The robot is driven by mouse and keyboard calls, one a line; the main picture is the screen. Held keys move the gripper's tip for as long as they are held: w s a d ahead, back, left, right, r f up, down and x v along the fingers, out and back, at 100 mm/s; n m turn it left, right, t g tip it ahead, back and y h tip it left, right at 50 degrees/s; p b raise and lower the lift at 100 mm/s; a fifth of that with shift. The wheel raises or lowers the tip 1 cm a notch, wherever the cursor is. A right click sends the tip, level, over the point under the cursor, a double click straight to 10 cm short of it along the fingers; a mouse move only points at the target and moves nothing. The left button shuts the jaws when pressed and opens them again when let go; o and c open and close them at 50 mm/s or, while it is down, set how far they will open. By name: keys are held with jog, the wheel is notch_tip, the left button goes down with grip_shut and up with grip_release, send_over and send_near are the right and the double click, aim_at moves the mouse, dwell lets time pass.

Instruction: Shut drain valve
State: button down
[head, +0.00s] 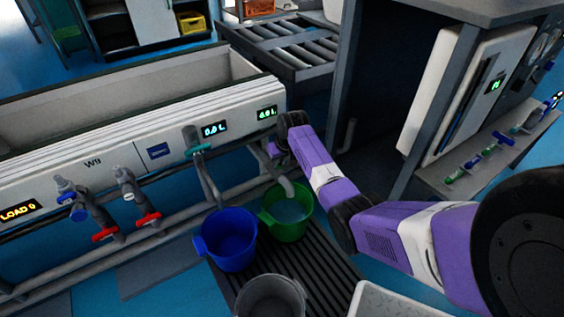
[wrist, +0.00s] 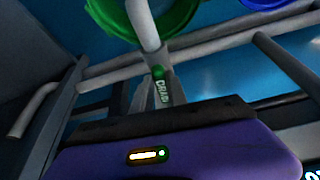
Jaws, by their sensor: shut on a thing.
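The drain pipe shows in the wrist view with a label reading DRAIN (wrist: 162,93) and a small green part (wrist: 158,72) above it. In the head view its grey spout (head: 287,187) points down into a green bucket (head: 288,229), which holds some liquid. My gripper (head: 272,149) is at the right end of the white trough, just above the spout, shut on the drain valve. The valve's handle and my fingertips are mostly hidden, so I cannot tell the handle's angle. The purple gripper body (wrist: 180,155) fills the bottom of the wrist view.
Two red-handled valves (head: 147,219) are on the trough's left. A dark cabinet post (head: 350,100) stands close right of my wrist.

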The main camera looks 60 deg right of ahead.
jog(key=m+h+p, duration=0.1)
jog(key=m+p, duration=0.2)
jog(key=shift+r+g, duration=0.2)
jog(key=shift+g, duration=0.2)
jog(key=m, duration=0.1)
jog(key=m+g, duration=0.1)
jog(key=m, duration=0.3)
jog(key=shift+d+f+g+h, duration=0.15)
jog(key=shift+f+g+h, duration=0.15)
jog(key=shift+g, duration=0.1)
jog(key=shift+s, duration=0.1)
dwell(0.3)
jog(key=c, duration=1.3)
grip_release()
jog(key=shift+s, duration=0.1)
jog(key=shift+w, duration=0.2)
